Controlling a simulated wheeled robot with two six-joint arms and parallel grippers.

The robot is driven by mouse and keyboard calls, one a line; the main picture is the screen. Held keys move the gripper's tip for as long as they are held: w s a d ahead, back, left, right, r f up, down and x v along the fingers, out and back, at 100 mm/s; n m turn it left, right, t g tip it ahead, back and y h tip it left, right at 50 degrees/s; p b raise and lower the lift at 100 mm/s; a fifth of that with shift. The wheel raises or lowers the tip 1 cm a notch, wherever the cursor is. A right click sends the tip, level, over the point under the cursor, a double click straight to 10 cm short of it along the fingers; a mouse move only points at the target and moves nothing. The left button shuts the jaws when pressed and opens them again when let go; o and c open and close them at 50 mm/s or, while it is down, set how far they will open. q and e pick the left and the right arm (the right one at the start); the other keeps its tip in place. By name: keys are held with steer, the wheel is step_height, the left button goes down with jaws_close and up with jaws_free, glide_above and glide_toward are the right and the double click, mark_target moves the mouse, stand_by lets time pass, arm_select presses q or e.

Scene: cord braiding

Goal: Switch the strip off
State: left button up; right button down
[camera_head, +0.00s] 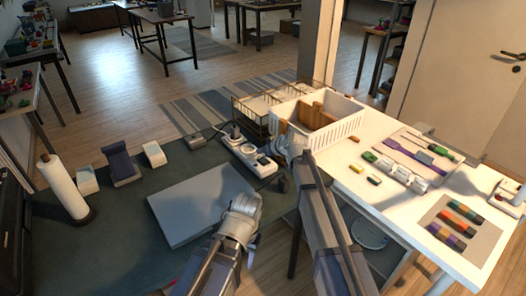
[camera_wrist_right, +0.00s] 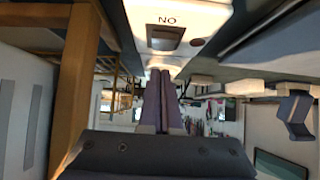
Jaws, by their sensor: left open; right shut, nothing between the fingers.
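The white power strip (camera_head: 250,154) lies on the dark mat with a dark plug in its far end. In the right wrist view the strip's end (camera_wrist_right: 205,14) fills the top, with a dark rocker switch (camera_wrist_right: 166,36) beside lettering that appears upside down. A small dark round spot (camera_wrist_right: 197,42) sits beside the switch. My right gripper (camera_head: 286,150) is at the strip's near right end, and its shut, empty fingertips (camera_wrist_right: 163,75) point at the switch end; I cannot tell whether they touch it. My left gripper (camera_head: 246,207) is open over the mat, near the grey laptop-like slab.
The flat grey slab (camera_head: 187,212) lies left of my left gripper. A white crate (camera_head: 345,130) and a wire rack (camera_head: 245,112) stand behind the strip. A paper roll (camera_head: 62,188) stands at left. Tools and coloured blocks (camera_head: 455,222) lie on the white table at right.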

step_height(320, 180, up, 3)
steer(key=shift+w+a+f+p, duration=0.1)
steer(key=shift+p, duration=1)
steer(key=w+r+p+v, duration=0.1)
steer(key=p+v, duration=0.6)
steer(key=v, duration=0.2)
steer(key=shift+s+a+r, duration=0.2)
steer(key=shift+a+r, duration=0.05)
steer(key=shift+r, duration=0.25)
steer(key=s+a+f+g+h, duration=0.1)
steer(key=s+f+g, duration=0.2)
steer(key=s, duration=0.7)
steer(key=s+a+f+g+h, duration=0.1)
steer(key=s+f+g, duration=0.15)
steer(key=s, duration=0.65)
steer(key=s+d+f+m+g+h, duration=0.1)
steer(key=s+d+h, duration=0.1)
steer(key=s, duration=0.6)
steer(key=s+d+f+m+g+h, duration=0.1)
steer(key=s+d+m+g+h, duration=0.1)
steer(key=s, duration=0.6)
steer(key=shift+d+f+h, duration=0.35)
steer(key=shift+d+h, duration=0.35)
steer(key=shift+d, duration=0.1)
